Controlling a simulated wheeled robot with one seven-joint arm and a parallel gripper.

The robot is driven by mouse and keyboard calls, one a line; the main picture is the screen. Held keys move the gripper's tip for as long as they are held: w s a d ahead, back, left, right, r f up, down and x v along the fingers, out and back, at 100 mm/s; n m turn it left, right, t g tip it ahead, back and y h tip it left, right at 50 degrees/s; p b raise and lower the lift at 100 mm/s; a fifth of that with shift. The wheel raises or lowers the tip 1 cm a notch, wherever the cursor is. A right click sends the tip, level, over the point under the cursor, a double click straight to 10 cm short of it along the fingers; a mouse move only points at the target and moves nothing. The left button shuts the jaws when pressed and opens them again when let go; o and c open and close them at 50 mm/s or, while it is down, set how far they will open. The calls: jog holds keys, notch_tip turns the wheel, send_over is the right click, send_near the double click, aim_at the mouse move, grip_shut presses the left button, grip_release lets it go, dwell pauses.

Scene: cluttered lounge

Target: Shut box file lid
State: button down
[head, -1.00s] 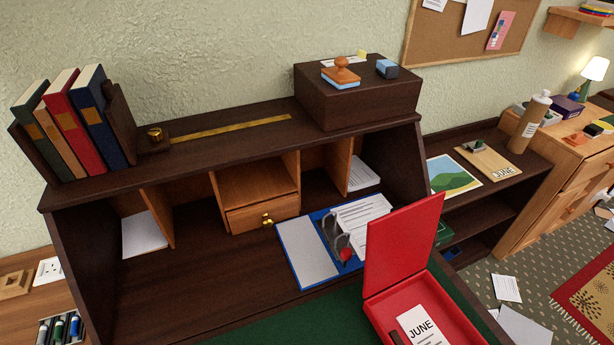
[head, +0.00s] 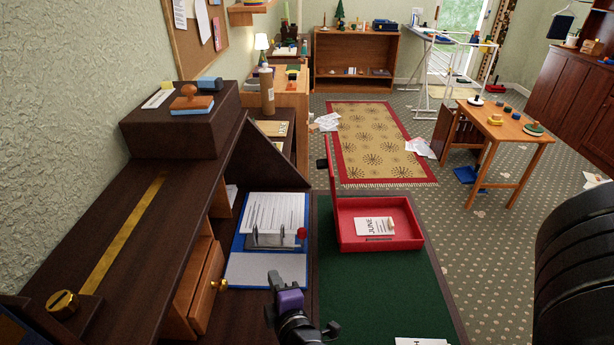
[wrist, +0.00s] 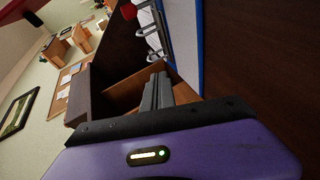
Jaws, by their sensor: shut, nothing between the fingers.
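The red box file (head: 405,243) stands on the green desk surface in the head view, with a paper marked JUNE inside. Its red lid (head: 334,195) stands up, open, along the left side and is seen nearly edge-on. My gripper (head: 276,283), with its purple body, is low in the head view, left of the box file and in front of the blue folder. In the wrist view my gripper's grey fingers (wrist: 157,92) are together and empty. My gripper is apart from the lid.
A blue lever folder (head: 262,268) with papers lies left of the box file; its edge shows in the wrist view (wrist: 194,45). The dark hutch (head: 165,215) with a small open drawer (head: 207,287) rises on the left. The green desktop (head: 375,295) before the box file is mostly clear.

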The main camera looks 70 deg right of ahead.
jog(key=w+d+r+m+g+h, duration=0.35)
jog(key=d+r+g+h, duration=0.4)
jog(key=d+r, duration=0.6)
jog(key=s+d+r+p, duration=0.1)
jog(key=d+p, duration=0.2)
jog(key=d, duration=0.7)
jog(key=shift+s+r+t+h, duration=0.25)
jog(key=shift+s+t+h, duration=0.1)
jog(key=shift+t, duration=0.1)
jog(key=shift+d, duration=0.1)
jog(key=shift+s, duration=0.1)
